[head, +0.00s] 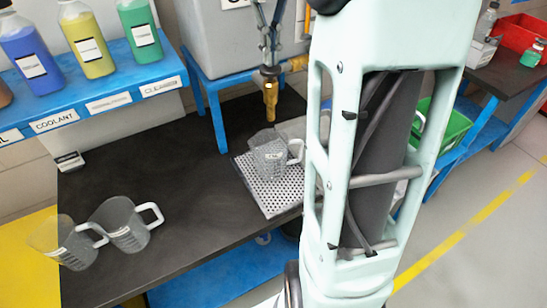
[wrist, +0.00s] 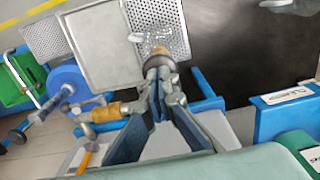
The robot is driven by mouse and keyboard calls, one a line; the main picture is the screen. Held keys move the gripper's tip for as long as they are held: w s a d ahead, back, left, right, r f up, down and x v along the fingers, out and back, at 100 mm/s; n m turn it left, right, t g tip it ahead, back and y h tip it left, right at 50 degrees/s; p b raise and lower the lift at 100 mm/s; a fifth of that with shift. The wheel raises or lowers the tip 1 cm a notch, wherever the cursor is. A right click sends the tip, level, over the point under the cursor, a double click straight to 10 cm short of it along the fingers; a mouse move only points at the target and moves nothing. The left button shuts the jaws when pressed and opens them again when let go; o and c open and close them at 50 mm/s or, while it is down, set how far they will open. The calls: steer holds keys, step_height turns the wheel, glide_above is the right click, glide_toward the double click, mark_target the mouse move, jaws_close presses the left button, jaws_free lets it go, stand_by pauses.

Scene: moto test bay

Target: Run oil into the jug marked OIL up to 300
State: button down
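A clear jug (head: 270,158) with a white handle stands upright on the perforated drip tray (head: 291,197), below a brass spout (head: 270,92). The jug's label is too small to read, and no liquid can be made out in it. My gripper (head: 268,66) points down just at the spout, its fingers drawn together. In the wrist view the fingertips (wrist: 157,74) meet close above the brass spout (wrist: 160,54), with the jug (wrist: 152,40) beyond. I cannot tell whether they touch the spout.
Two clear jugs (head: 125,226) (head: 70,245) stand at the bench's left end. Blue, yellow and green bottles (head: 89,45) stand on a labelled blue shelf (head: 110,90). A grey tank (head: 215,40) stands behind the tray. The dark bench top (head: 180,180) between the jugs is clear.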

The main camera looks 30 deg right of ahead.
steer(key=shift+f+b, duration=0.5)
steer(key=shift+f, duration=0.45)
stand_by(1.0)
stand_by(5.3)
step_height(320, 180, up, 5)
steer(key=p, duration=0.5)
steer(key=shift+r, duration=0.15)
